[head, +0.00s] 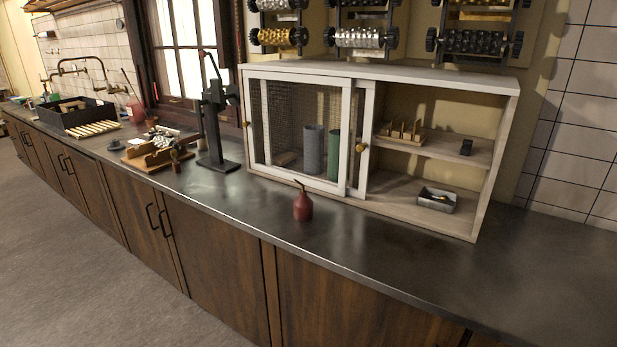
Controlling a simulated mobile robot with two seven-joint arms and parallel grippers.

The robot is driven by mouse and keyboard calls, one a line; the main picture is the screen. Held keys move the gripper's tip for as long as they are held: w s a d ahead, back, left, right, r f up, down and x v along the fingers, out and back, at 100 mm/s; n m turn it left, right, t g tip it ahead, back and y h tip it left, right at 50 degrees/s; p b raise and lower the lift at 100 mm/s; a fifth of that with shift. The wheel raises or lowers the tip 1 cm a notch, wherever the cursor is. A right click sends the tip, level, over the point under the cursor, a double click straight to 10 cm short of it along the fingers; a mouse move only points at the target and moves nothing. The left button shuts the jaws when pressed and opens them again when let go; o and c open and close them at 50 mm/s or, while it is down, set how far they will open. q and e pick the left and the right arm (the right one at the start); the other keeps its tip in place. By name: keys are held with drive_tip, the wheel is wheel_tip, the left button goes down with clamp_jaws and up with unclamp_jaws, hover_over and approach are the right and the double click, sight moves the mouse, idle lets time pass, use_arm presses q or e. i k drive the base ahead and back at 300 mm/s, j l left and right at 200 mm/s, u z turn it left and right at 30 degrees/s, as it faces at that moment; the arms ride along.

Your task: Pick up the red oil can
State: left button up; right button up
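The red oil can (303,206) stands upright on the dark countertop (330,241), in front of the white cabinet. It has a round body that narrows upward to a thin dark spout leaning to the left. Nothing covers it in the head view. Neither of my grippers shows in this view.
A white cabinet (472,226) with sliding mesh doors stands behind the can, its right side open. A black press stand (217,163) is to the left, beside a wooden rack (150,160). The counter is clear right of the can. Rollers (360,38) hang above.

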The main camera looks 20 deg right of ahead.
sight(303, 206)
drive_tip(key=i+j+z, duration=0.1)
drive_tip(key=z, duration=0.65)
drive_tip(key=i+j+z, duration=0.15)
drive_tip(key=j+z, duration=0.45)
drive_tip(key=j, duration=0.15)
drive_tip(key=i+j+z, duration=0.2)
drive_tip(key=j, duration=0.65)
drive_tip(key=j+z, duration=0.15)
drive_tip(key=j, duration=0.7)
